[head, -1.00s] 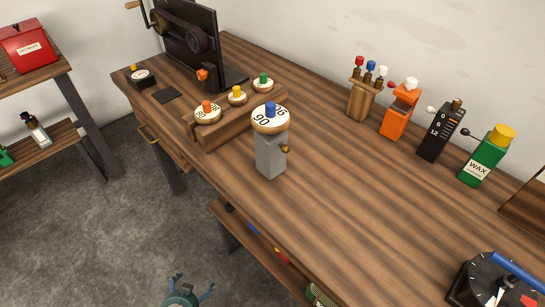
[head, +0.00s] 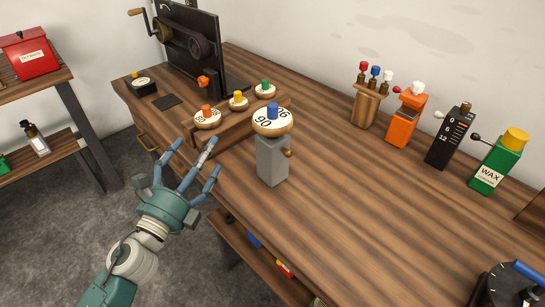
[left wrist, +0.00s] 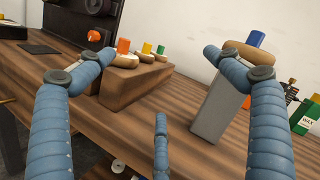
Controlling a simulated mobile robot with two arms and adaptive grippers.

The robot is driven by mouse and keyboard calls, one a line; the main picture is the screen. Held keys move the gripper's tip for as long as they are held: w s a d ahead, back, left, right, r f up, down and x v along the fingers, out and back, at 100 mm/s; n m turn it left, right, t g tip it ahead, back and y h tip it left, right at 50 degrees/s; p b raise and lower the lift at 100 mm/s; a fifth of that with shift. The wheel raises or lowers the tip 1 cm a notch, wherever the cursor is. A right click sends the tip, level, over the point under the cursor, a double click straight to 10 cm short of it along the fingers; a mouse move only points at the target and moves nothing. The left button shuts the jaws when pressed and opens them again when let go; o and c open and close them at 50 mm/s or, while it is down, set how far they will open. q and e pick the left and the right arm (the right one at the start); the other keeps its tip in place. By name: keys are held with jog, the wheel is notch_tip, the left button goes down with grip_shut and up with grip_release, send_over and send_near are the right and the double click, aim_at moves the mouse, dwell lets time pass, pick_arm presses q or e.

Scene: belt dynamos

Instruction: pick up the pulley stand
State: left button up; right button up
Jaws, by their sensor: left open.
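The pulley stand (head: 271,160) is a grey upright block on the workbench near its front edge. A round wooden pulley (head: 272,122) with a blue knob and the number 90 sits on top, and a small brass knob is on its right side. My left gripper (head: 190,158) is open and empty, left of the stand and apart from it, at the bench's front edge. In the left wrist view the stand (left wrist: 216,112) shows at right, partly hidden behind the right finger. My right gripper is not in view.
A wooden block (head: 223,132) with three knobbed pulleys stands just behind and left of the stand. A crank machine (head: 188,45) is at the back left. A tool holder (head: 366,105), orange box, black box and green wax can (head: 497,160) line the back.

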aim_at(260, 158)
pick_arm(q)
jog(key=d+m+g+h, duration=0.2)
jog(key=m, duration=0.3)
jog(key=s+d+f+m+g+h, duration=0.1)
jog(key=d+m+g+h, duration=0.1)
jog(key=m, duration=0.3)
jog(key=s+d+f+m+g+h, duration=0.1)
jog(key=d+m+g+h, duration=0.1)
jog(key=m, duration=0.3)
jog(key=shift+d+f+h, duration=0.2)
jog(key=shift+d+h, duration=0.2)
jog(key=shift+d, duration=0.05)
jog(key=shift+d+f+m+g, duration=0.2)
jog(key=shift+m+g, duration=0.3)
jog(key=p+x, duration=0.2)
jog(key=x, duration=0.3)
jog(key=shift+w+d, duration=0.15)
jog(key=shift+d, duration=0.3)
jog(key=p+x, duration=0.1)
jog(key=x, duration=0.3)
jog(key=shift+d+f+p, duration=0.1)
jog(key=shift+d+p, duration=0.25)
jog(key=shift+p, duration=0.05)
jog(key=shift+d, duration=0.1)
jog(key=c, duration=1.5)
jog(key=shift+w, duration=0.1)
jog(key=c, duration=0.3)
jog(key=shift+r, duration=0.2)
jog(key=shift+c, duration=0.2)
